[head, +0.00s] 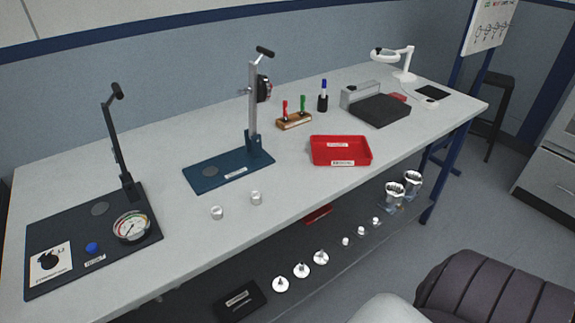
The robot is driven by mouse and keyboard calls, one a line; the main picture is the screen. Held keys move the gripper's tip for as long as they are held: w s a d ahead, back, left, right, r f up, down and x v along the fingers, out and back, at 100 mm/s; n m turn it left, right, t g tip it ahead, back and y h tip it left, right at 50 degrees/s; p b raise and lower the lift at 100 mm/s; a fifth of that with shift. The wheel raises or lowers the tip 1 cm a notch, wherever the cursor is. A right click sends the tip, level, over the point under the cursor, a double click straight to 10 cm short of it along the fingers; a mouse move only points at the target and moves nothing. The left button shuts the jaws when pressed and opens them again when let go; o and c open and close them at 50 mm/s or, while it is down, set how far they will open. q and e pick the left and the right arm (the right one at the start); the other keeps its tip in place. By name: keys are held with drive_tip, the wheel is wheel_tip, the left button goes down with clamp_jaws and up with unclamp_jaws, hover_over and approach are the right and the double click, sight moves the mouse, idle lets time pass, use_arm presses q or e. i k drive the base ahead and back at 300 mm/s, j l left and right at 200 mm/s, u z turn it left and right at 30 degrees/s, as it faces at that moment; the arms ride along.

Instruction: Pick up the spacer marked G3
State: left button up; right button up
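Two small silvery cylindrical parts stand near the front edge of the grey table, one on the left (217,212) and one on the right (256,198). They look like spacers, but no G3 marking can be read on either. Several more metal pieces sit on the shelf below, including a round one (321,257) and a small one (346,241); their markings are also too small to read. I cannot tell which piece is G3. Neither of my grippers shows in the head view.
A blue-based press stand (205,178) rises behind the two parts. A black board with a gauge (132,227) and lever stand is at the left. A red tray (341,150) lies to the right. The table front between the parts and tray is clear.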

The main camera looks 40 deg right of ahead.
sight(217, 212)
drive_tip(key=l+z, duration=0.1)
drive_tip(key=z, duration=0.8)
drive_tip(key=j+z, duration=0.2)
drive_tip(key=z, duration=0.2)
drive_tip(key=j+z, duration=0.45)
drive_tip(key=z, duration=0.3)
drive_tip(key=k+j+z, duration=0.15)
drive_tip(key=z, duration=0.2)
drive_tip(key=k+j, duration=0.1)
drive_tip(key=j, duration=0.15)
